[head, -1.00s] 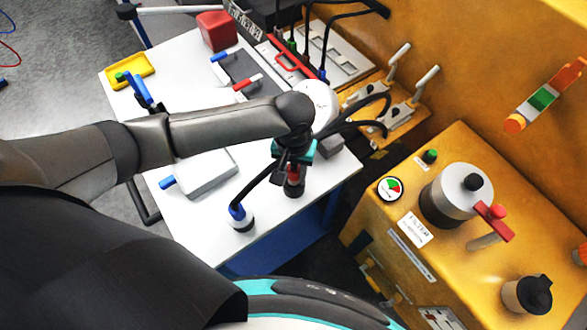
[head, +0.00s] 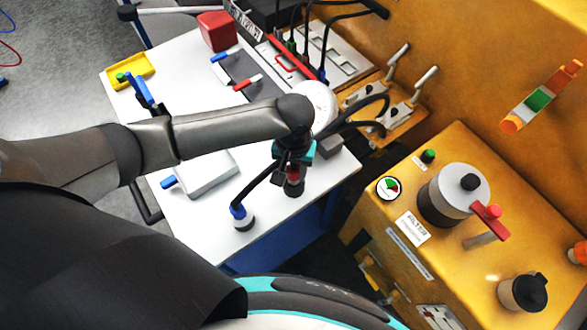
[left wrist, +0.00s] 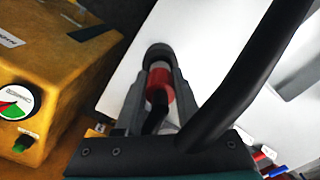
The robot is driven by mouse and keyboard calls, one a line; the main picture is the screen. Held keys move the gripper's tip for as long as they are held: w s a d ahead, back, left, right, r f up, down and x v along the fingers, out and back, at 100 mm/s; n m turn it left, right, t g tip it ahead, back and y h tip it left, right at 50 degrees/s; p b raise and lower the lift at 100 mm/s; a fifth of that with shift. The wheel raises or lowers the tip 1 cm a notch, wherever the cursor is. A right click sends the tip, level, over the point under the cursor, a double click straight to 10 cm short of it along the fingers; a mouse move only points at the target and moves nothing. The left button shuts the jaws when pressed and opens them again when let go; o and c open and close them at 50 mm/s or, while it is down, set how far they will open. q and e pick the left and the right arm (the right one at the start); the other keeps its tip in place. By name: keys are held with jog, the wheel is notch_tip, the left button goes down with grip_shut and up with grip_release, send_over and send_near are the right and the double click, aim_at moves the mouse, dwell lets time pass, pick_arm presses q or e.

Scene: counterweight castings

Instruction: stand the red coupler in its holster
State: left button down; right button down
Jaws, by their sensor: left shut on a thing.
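My left gripper (head: 293,168) points down over the front right of the white table in the head view. It is shut on the red coupler (head: 293,174), which is mostly hidden by the fingers; a black hose runs from it. In the left wrist view the red coupler (left wrist: 158,80) sits between the two grey fingers (left wrist: 160,90). A dark round holster (left wrist: 158,53) shows at its far end. In the head view the grey holster (head: 294,188) is right below the coupler. I cannot tell how deep the coupler sits in it. My right gripper is not in view.
A blue coupler (head: 238,212) stands in a cup to the front left, its hose running to my left gripper's area. A grey box (head: 205,175) lies on the white table (head: 270,225). A yellow machine (head: 370,215) stands to the right, across a gap.

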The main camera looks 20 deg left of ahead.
pick_arm(q)
jog(key=shift+f+b, duration=0.7)
jog(key=shift+f, duration=0.7)
jog(key=shift+c, duration=2.2)
grip_release()
notch_tip(320, 180, up, 15)
jog(key=shift+r+p, duration=0.15)
jog(key=shift+p, duration=1.05)
jog(key=shift+s, duration=0.1)
